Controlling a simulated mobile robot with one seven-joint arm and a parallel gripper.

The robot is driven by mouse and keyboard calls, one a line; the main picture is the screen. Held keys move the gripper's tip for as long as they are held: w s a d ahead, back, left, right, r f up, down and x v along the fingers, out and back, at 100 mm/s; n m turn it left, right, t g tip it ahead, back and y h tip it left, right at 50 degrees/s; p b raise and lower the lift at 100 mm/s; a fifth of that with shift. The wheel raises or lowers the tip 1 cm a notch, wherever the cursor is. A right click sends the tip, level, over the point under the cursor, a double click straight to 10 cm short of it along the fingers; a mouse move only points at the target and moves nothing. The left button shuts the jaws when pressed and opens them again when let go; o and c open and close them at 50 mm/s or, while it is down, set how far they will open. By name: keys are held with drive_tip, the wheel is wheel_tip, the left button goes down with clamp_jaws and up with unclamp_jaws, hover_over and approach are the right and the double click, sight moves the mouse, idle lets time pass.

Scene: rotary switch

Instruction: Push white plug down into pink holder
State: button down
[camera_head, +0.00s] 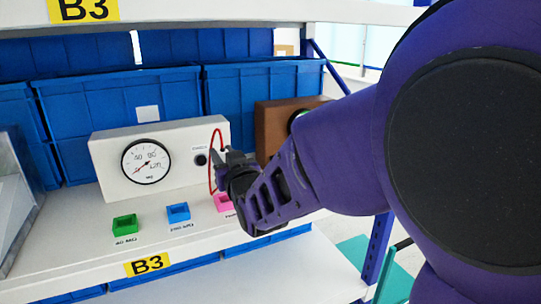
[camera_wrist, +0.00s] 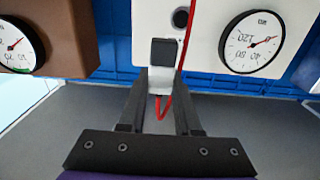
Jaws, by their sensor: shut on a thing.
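My gripper (camera_head: 233,160) is in front of the white meter box, over the pink holder. In the wrist view its fingers (camera_wrist: 161,84) are closed on the white plug (camera_wrist: 163,82), which has a dark square part at its far end. A red cable loops below the plug. In the head view the plug cannot be made out clearly among the dark fingers. The pink holder (camera_head: 222,204) is on the shelf, partly hidden by my gripper. It is not seen in the wrist view, so I cannot tell whether the plug touches it.
A green holder (camera_head: 125,224) and a blue holder (camera_head: 178,212) stand left of the pink one. Behind is the white meter box (camera_head: 107,163) with its dial and dark socket (camera_head: 201,160). A brown box (camera_head: 270,130) stands to the right. Blue bins (camera_head: 120,105) line the back.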

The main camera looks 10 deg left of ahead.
drive_tip(key=shift+f+b, duration=2.45)
drive_tip(key=shift+f, duration=0.3)
drive_tip(key=shift+f, duration=1.6)
drive_tip(key=c, duration=0.5)
unclamp_jaws()
drive_tip(key=shift+s+d, duration=0.1)
